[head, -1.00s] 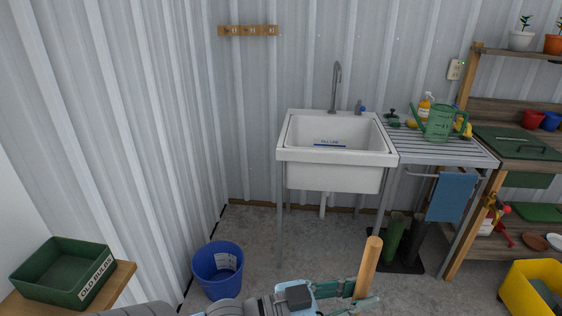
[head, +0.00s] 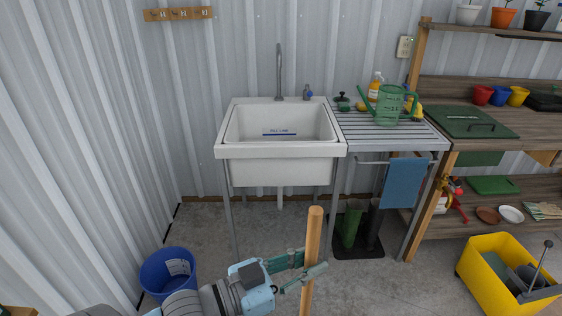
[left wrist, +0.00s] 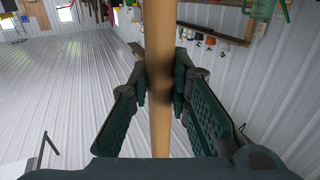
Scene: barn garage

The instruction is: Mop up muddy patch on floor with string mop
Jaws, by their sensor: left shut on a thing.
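My left gripper (head: 303,268) is shut on a wooden pole (head: 312,246), which looks like the mop's handle. The pole stands nearly upright in the head view, with its rounded top end showing and its lower part cut off by the frame. In the left wrist view the pole (left wrist: 161,125) runs between the two finger pads (left wrist: 160,80). The mop's string head and the muddy patch are out of view. My right gripper is not in view.
A white utility sink (head: 282,137) stands ahead on metal legs. A blue bucket (head: 167,277) is at lower left by the wall. A yellow mop bucket (head: 482,280) is at lower right. Boots (head: 350,226) stand under the slatted rack (head: 385,129). Grey floor is open between.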

